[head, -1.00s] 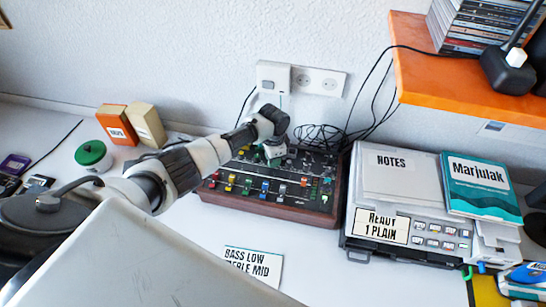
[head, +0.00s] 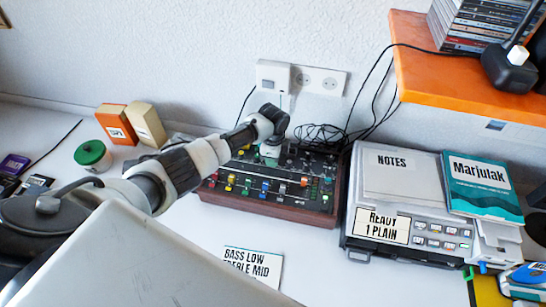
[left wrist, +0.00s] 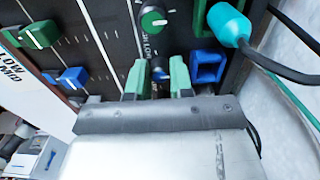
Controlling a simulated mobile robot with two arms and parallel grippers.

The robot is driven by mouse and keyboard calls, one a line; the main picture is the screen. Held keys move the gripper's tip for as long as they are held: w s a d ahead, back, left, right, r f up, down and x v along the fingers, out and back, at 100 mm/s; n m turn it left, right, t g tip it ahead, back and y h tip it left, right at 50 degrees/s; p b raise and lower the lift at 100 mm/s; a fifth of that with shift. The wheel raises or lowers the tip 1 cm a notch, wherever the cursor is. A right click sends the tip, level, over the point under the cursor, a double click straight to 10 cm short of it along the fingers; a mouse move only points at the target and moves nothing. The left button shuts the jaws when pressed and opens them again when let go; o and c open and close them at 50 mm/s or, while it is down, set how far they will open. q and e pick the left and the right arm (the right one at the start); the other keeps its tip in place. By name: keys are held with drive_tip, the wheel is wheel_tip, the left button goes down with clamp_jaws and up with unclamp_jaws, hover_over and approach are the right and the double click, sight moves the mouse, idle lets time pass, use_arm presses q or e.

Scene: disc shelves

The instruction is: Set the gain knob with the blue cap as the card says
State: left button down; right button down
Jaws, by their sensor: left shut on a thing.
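The mixer (head: 262,212), a dark panel in a brown case, stands against the wall in the head view. My left gripper (left wrist: 161,76) reaches down onto its back part. In the left wrist view its green fingertips are shut on the blue-capped knob (left wrist: 160,70), which shows only as a sliver between them. Its pointer is hidden. A green-capped knob (left wrist: 153,19) with a white pointer line sits just beyond. The card (head: 250,263) lies in front of the mixer; it reads "BASS LOW" and "TREBLE MID", partly covered by my own body. My right gripper is out of view.
Blue and green slider caps (left wrist: 72,78) stand on the panel. A teal plug (left wrist: 229,24) with a black cable is beside the gripper, near a blue socket (left wrist: 208,67). A grey printer-like machine (head: 405,240) stands right of the mixer. An orange shelf (head: 465,90) overhangs at upper right.

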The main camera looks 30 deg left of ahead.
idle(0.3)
use_arm(q)
drive_tip(key=c, duration=1)
unclamp_jaws()
drive_tip(key=shift+r, duration=0.15)
wheel_tip(320, 180, up, 7)
drive_tip(key=p, duration=0.7)
drive_tip(key=shift+r+p, duration=0.45)
drive_tip(key=shift+p, duration=0.25)
drive_tip(key=shift+f, duration=0.1)
